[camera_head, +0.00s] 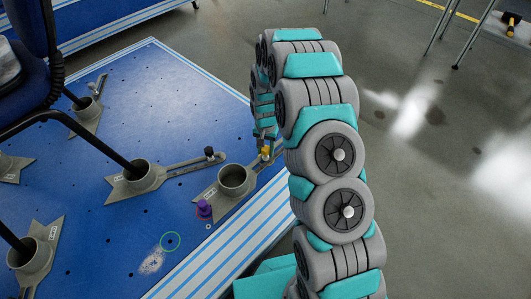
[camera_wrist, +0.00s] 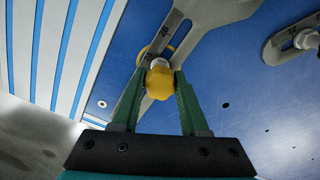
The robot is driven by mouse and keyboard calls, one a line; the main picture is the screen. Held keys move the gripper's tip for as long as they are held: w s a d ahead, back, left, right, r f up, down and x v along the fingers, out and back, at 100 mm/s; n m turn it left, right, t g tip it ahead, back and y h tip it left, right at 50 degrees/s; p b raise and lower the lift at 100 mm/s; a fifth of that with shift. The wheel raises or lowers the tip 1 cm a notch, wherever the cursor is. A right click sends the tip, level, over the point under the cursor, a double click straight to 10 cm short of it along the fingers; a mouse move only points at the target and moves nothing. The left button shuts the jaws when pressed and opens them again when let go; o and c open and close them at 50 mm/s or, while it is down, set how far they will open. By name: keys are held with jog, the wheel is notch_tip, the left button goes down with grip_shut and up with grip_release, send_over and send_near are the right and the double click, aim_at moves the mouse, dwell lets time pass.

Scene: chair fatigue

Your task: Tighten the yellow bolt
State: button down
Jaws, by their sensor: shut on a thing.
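The yellow bolt (camera_head: 265,152) stands at the end of a grey metal bracket arm (camera_head: 264,166) on the blue platform, partly hidden by my arm. In the wrist view the bolt's yellow head (camera_wrist: 159,82) sits between my gripper's two green fingertips (camera_wrist: 159,88), which are shut on it. A pale collar (camera_wrist: 158,63) shows just beyond the head, with a yellow ring behind it near the slotted grey bracket (camera_wrist: 200,20). In the head view my gripper (camera_head: 266,140) is beside the bolt, mostly hidden behind my own arm.
A purple bolt (camera_head: 204,208) stands by the grey cup (camera_head: 233,180) of the same bracket. A black bolt (camera_head: 209,153) is on a neighbouring bracket. Chair legs (camera_head: 100,140) rest in cups at left. The platform's striped edge (camera_head: 235,245) runs below; grey floor (camera_head: 440,170) is open at right.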

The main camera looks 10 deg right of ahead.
jog(key=m, duration=0.2)
jog(key=shift+m, duration=0.3)
jog(key=m, duration=0.3)
jog(key=shift+m, duration=0.5)
jog(key=shift+p, duration=0.3)
jog(key=m, duration=0.4)
jog(key=shift+c, duration=2.2)
grip_release()
